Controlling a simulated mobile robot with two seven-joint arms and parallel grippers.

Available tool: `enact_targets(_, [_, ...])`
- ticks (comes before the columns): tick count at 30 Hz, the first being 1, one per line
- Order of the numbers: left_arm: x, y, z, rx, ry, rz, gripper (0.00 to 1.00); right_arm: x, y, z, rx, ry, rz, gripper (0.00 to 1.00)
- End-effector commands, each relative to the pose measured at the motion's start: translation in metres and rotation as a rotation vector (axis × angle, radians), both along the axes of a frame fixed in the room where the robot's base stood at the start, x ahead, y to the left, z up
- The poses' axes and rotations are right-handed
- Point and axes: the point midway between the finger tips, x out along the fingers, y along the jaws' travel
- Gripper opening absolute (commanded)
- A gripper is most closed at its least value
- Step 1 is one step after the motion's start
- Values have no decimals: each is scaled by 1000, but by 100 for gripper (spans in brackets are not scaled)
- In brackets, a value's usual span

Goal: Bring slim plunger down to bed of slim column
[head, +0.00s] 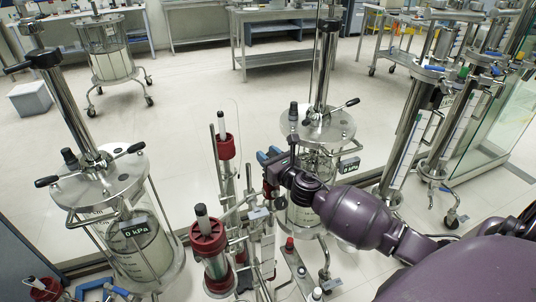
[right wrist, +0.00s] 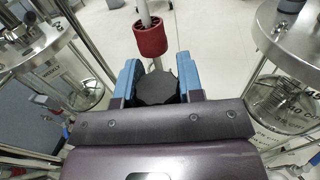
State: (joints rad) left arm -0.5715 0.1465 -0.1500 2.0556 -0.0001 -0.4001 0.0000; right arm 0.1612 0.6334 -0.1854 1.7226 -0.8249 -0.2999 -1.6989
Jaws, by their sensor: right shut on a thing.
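My right gripper (head: 270,170) reaches in from the right at the middle of the head view. In the right wrist view its blue fingers (right wrist: 157,82) are shut on a black faceted knob (right wrist: 157,88). A slim column (head: 227,182) with a red collar (head: 225,147) and a white-topped rod (head: 222,122) stands just left of the gripper. The red collar (right wrist: 150,38) also shows beyond the fingers in the wrist view. What lies below the knob is hidden by my gripper, and I cannot tell the plunger's height above the bed. My left gripper is not in view.
A wider red-collared column (head: 208,238) stands front left of the slim one. Large glass columns with steel lids stand at left (head: 105,180) and behind the gripper (head: 318,125), with lever handles sticking out. Tall steel columns (head: 410,130) stand at right. Open floor lies behind.

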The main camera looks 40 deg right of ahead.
Motion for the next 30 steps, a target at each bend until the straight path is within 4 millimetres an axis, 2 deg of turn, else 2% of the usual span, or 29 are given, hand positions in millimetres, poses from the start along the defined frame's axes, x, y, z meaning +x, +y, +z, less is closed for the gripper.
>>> enact_targets(1, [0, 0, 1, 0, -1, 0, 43, 0, 0, -1, 0, 1, 0, 0])
enact_targets(2, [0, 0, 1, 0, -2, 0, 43, 0, 0, -1, 0, 1, 0, 39])
enact_targets(6, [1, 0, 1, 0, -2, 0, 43, 0, 0, 0, 0, 1, 0, 61])
enact_targets(14, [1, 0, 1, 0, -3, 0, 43, 0, 0, 0, 0, 1, 0, 61])
enact_targets(19, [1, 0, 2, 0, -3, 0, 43, -9, 0, -1, 1, 2, -1, 61])
enact_targets(23, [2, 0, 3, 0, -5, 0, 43, -27, 0, 0, 0, 1, 0, 61])
enact_targets(30, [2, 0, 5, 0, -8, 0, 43, -69, 0, 0, 2, 2, -1, 61])
